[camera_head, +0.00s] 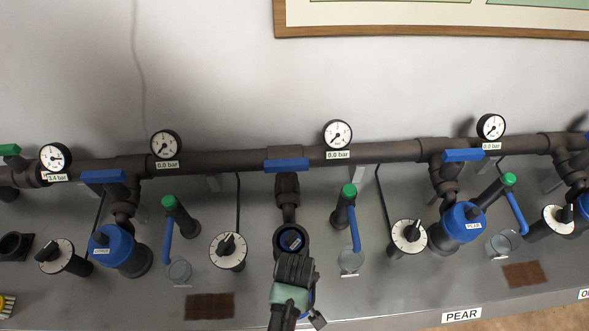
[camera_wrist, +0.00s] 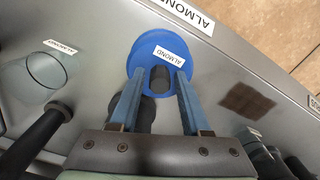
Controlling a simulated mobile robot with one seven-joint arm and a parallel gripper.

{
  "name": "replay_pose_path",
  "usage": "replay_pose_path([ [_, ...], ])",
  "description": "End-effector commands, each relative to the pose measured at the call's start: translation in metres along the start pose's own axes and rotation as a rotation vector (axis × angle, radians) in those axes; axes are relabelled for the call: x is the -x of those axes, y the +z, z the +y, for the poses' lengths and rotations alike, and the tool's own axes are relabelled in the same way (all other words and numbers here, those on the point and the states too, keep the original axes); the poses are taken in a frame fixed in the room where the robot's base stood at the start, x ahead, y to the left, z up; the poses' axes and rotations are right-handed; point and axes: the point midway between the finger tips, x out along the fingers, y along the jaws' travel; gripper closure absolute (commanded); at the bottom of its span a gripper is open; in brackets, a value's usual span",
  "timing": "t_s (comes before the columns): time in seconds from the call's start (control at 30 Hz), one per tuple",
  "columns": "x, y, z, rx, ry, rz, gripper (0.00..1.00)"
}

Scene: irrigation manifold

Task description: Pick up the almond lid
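The almond lid (camera_wrist: 142,52) is a round blue disc with a white ALMOND label and a dark knob in its middle. It shows in the upper middle of the wrist view. My gripper (camera_wrist: 157,76) is open there, with one blue-grey finger on each side of the knob and gaps between. Contact with the lid cannot be judged. In the head view, my gripper (camera_head: 295,268) is seen at the bottom centre and its fingertips are hidden.
Other blue lids stand left (camera_head: 112,246) and right (camera_head: 462,222). White dials (camera_head: 228,251), green-topped valves (camera_head: 349,190) and a clear cup (camera_wrist: 45,70) stand nearby. A dark pipe (camera_head: 225,160) with gauges runs along the wall. A brown patch (camera_wrist: 247,100) marks the grey panel.

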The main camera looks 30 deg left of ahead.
Motion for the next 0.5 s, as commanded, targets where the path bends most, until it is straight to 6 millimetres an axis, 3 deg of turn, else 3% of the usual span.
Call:
replay_pose_path([
  [0.03,0.0001,0.0,0.0,0.0,0.0,0.0,0.64],
  [0.23,0.0002,0.0,0.0,0.0,0.0,0.0,1.0],
  [0.5,0.0004,-0.0001,0.0,0.0,0.0,0.0,1.0],
])
